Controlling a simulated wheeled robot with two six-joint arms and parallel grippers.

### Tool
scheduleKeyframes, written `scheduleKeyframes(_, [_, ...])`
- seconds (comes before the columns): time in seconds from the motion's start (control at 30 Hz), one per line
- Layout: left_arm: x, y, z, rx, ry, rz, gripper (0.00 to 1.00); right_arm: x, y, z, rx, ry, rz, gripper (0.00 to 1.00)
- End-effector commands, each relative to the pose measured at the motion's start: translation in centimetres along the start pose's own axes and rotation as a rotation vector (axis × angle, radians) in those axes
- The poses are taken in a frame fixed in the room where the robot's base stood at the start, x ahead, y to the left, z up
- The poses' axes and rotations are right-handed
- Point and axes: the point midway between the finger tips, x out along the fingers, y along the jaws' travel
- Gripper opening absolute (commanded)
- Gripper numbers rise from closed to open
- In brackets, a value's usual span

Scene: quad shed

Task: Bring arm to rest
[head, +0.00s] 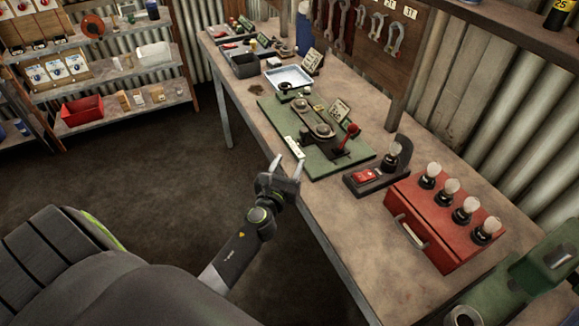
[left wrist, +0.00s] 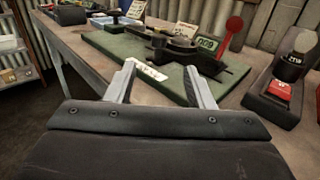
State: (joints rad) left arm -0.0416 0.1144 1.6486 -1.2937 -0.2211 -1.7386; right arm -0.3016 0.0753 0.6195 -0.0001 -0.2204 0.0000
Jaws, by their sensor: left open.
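My left arm reaches in from the lower left of the head view. Its gripper (head: 287,163) is at the near edge of the workbench (head: 345,215), beside the green board. The two fingers stand apart with nothing between them. In the left wrist view the open fingers (left wrist: 160,85) point toward the green board (left wrist: 105,42), with a white label strip (left wrist: 147,72) beyond them. My right gripper is not in view.
The green board carries a dark metal fixture (head: 318,125) and a red-knobbed lever (head: 350,135). A bulb stand with a red switch (head: 365,176) and a red box with several bulbs (head: 445,220) stand right. Shelves (head: 100,70) stand back left. Floor between is clear.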

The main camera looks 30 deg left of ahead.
Motion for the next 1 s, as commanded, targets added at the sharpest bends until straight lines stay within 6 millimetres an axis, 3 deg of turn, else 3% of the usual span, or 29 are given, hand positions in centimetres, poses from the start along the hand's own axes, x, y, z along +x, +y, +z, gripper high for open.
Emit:
scheduleKeyframes(0.43, [-0.1,0.1,0.0,-0.007,0.0,0.003,0.48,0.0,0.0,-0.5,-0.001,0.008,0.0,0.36])
scheduleKeyframes(0.57, [-1.0,1.4,0.2,-0.137,0.008,0.06,0.48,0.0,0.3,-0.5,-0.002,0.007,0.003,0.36])
scheduleKeyframes(0.67, [-2.9,3.8,0.2,-0.385,0.023,0.169,0.48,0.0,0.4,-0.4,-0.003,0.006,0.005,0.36])
scheduleKeyframes(0.8, [-7.0,7.5,-0.6,-0.861,0.041,0.38,0.48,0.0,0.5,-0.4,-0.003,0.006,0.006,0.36])
scheduleKeyframes(1.0, [-14.2,10.0,-2.8,-1.513,0.058,0.719,0.48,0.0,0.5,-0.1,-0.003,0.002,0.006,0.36])
